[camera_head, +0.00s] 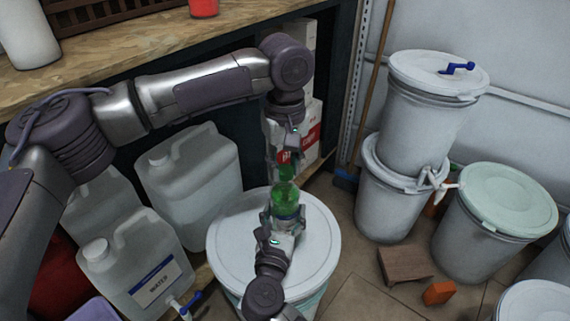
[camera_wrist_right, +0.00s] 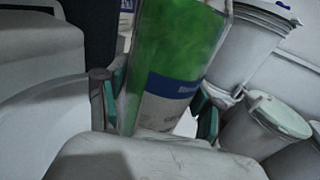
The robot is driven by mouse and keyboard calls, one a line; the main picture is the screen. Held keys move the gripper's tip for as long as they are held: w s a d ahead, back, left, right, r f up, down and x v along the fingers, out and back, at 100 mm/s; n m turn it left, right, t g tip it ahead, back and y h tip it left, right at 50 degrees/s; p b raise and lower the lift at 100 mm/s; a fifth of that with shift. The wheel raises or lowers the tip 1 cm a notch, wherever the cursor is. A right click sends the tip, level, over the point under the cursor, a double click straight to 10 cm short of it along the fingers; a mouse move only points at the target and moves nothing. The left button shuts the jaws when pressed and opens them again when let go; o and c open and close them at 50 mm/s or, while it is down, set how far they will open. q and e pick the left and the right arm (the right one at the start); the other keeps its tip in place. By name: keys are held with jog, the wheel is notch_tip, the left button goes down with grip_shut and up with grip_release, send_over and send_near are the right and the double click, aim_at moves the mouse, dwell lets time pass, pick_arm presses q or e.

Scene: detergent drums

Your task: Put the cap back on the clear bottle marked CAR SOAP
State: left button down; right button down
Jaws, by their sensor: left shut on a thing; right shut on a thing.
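A clear bottle (camera_head: 287,197) with green contents and a blue-and-white label stands over the white drum lid in the head view. The right wrist view shows its green body and label (camera_wrist_right: 172,92) up close, with the bottle's top cut off. My right gripper (camera_head: 286,220) is shut around the bottle's lower part, with a finger on each side. My left gripper (camera_head: 286,160) points down just above the bottle and is shut on the cap, which is mostly hidden by the fingers. I cannot tell whether the cap touches the bottle's neck.
The white drum lid (camera_head: 232,251) lies below the bottle. White jugs, one labelled WATER (camera_head: 120,262), stand at left. Stacked white buckets (camera_head: 425,125) and a green-lidded bucket (camera_head: 480,250) stand at right. A wooden block (camera_head: 403,264) lies on the floor.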

pick_arm(q)
jog(key=m, duration=1.4)
jog(key=shift+m, duration=0.4)
jog(key=m, duration=0.7)
jog(key=shift+f, duration=0.1)
jog(key=m, duration=0.7)
jog(key=shift+m, duration=0.4)
jog(key=c, duration=0.7)
grip_release()
notch_tip(320, 180, up, 12)
jog(key=shift+r, duration=0.1)
